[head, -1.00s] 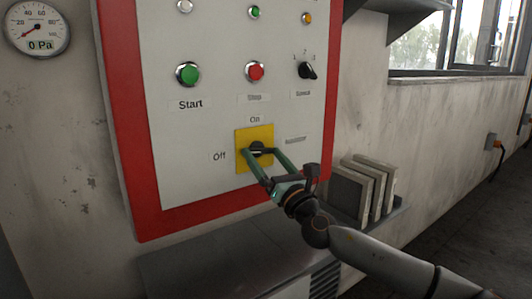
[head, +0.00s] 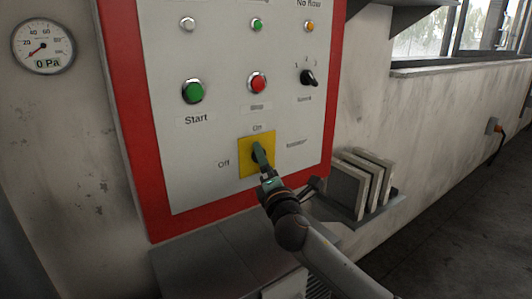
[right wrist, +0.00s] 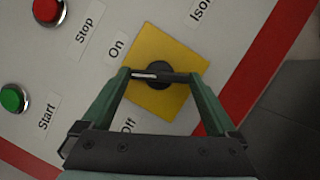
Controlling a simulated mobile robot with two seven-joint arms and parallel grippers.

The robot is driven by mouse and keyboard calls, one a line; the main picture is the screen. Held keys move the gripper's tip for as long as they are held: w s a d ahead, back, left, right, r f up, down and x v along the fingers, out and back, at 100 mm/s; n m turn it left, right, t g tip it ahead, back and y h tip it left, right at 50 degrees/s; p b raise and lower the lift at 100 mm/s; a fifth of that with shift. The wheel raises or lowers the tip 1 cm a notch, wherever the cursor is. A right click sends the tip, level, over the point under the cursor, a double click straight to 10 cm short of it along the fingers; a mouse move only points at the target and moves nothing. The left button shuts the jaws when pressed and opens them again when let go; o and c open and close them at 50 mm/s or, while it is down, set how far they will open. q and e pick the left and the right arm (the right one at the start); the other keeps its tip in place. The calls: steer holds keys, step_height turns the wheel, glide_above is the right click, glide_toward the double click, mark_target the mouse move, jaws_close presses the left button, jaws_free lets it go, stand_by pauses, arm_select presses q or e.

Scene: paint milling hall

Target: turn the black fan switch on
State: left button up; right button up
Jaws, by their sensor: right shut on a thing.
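The black fan switch (right wrist: 158,74) is a rotary knob on a yellow square plate (right wrist: 172,101) on the control panel. On and Off labels sit beside the plate. My right gripper (right wrist: 160,75) is shut on the switch's handle, a fingertip at each end. The white mark on the handle points between On and Off, nearer On. In the head view my right gripper (head: 260,156) covers most of the switch, its fingers nearly in line, and the yellow plate (head: 245,168) shows around it. My left gripper is not in view.
Above the switch are a green Start button (head: 193,91), a red Stop button (head: 257,83) and a black selector (head: 308,77). Panels stand on a small shelf (head: 384,209) at right. A gauge (head: 44,46) at left reads 0 Pa. A grey box top (head: 215,255) lies below.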

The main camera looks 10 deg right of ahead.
steer(key=shift+r+m+g+h+p, duration=0.15)
steer(key=shift+m+g+p, duration=0.35)
steer(key=shift+m+p, duration=0.9)
steer(key=shift+r+m+g+h+p, duration=0.15)
steer(key=shift+m+g+p, duration=0.35)
steer(key=shift+m+p, duration=0.85)
steer(key=o, duration=1)
steer(key=shift+f, duration=0.1)
steer(key=shift+s, duration=0.1)
steer(key=s+b, duration=0.1)
steer(key=s, duration=1.1)
steer(key=shift+s, duration=0.15)
